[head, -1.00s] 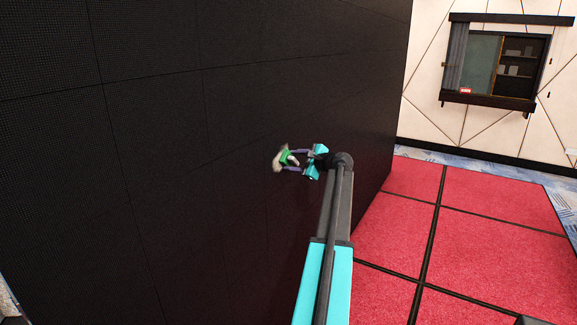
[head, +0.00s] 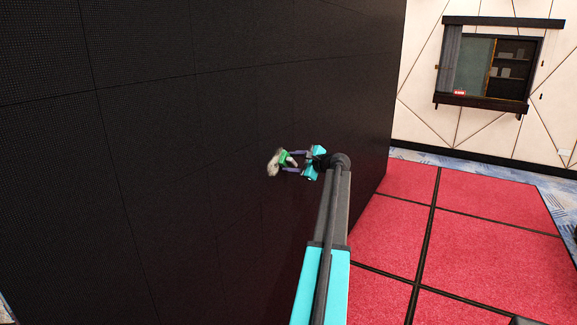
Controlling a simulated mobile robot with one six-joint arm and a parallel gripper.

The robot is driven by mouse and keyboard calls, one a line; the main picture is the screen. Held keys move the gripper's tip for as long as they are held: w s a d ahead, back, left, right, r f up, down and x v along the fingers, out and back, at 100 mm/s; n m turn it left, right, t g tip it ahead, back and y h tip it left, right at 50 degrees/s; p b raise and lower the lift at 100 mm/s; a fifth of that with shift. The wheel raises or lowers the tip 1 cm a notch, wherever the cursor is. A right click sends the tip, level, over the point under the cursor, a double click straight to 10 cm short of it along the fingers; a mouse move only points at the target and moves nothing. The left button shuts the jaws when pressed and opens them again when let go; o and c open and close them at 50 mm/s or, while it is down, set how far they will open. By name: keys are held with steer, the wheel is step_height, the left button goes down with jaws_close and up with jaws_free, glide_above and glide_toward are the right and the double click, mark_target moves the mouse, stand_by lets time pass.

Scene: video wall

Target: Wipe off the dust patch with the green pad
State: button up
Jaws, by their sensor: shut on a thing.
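A pale beige blotch, which looks like the dust patch (head: 273,163), shows on the black wall (head: 150,120) near the middle of the head view. The green pad (head: 284,157) is just to its right and covers part of it. My gripper (head: 289,161) is shut on the pad, with its fingers pointing left toward the wall. The pad's wiping face is turned away, and I cannot tell whether it touches the wall.
The wall fills the left and ends at a vertical edge right of my gripper. Beyond it lies an open red floor (head: 480,235) with dark seams. A window (head: 490,68) is in the pale far wall.

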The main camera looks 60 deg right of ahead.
mark_target(282, 165)
steer(key=shift+w+a, duration=0.15)
steer(key=shift+a, duration=0.05)
steer(key=shift+a+p, duration=0.3)
steer(key=shift+a, duration=1.55)
steer(key=shift+a+p, duration=0.35)
steer(key=shift+a, duration=1.65)
steer(key=shift+a+p, duration=0.35)
steer(key=shift+a, duration=1.65)
steer(key=shift+r, duration=0.1)
steer(key=shift+r+p, duration=1)
steer(key=shift+r, duration=0.5)
